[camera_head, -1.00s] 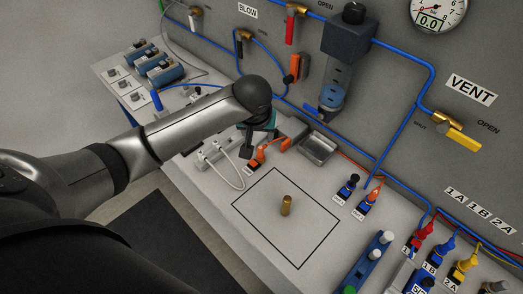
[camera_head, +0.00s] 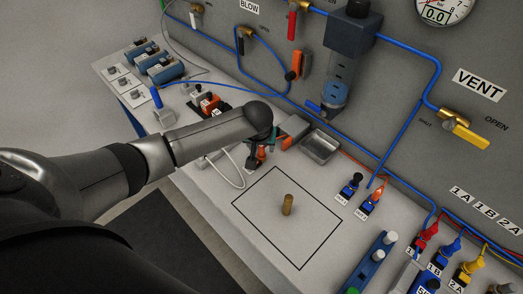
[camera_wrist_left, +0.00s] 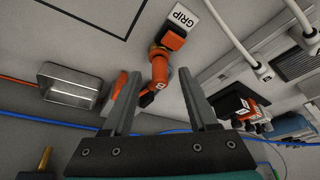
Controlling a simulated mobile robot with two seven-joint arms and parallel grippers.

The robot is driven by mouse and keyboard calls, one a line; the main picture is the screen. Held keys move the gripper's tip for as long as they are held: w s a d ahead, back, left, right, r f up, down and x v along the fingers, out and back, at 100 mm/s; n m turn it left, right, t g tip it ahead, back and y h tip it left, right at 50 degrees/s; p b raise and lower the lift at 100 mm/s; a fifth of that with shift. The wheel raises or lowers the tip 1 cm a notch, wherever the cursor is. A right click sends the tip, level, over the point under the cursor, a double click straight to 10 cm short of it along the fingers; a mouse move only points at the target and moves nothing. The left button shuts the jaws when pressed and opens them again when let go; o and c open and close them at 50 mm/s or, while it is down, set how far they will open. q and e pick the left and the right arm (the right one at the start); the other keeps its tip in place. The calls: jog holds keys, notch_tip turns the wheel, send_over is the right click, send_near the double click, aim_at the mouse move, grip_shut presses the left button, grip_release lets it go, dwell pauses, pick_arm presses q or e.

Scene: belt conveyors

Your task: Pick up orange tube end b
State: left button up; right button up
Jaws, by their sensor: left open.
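My left gripper (camera_wrist_left: 159,73) is open, its two dark fingers pointing down over the bench. It also shows at the end of my left arm in the head view (camera_head: 254,163). An orange fitting (camera_wrist_left: 159,70) with a dark joint and a GRIP label lies between and beyond the fingertips. I cannot tell whether the fingers touch it. A second orange piece (camera_wrist_left: 118,86) is partly hidden behind the left finger in the wrist view. An orange tube (camera_wrist_left: 16,81) runs to the metal tray's left side. I cannot tell which piece is end b. My right gripper is not in view.
A metal tray (camera_head: 320,147) stands beside the gripper. A brass-coloured cylinder (camera_head: 287,204) stands inside a black square outline, with clear bench around it. A white cable (camera_head: 238,180) loops near my gripper. Blue tubing and valves line the grey wall panel behind.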

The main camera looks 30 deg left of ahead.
pick_arm(q)
grip_shut()
dwell(0.5)
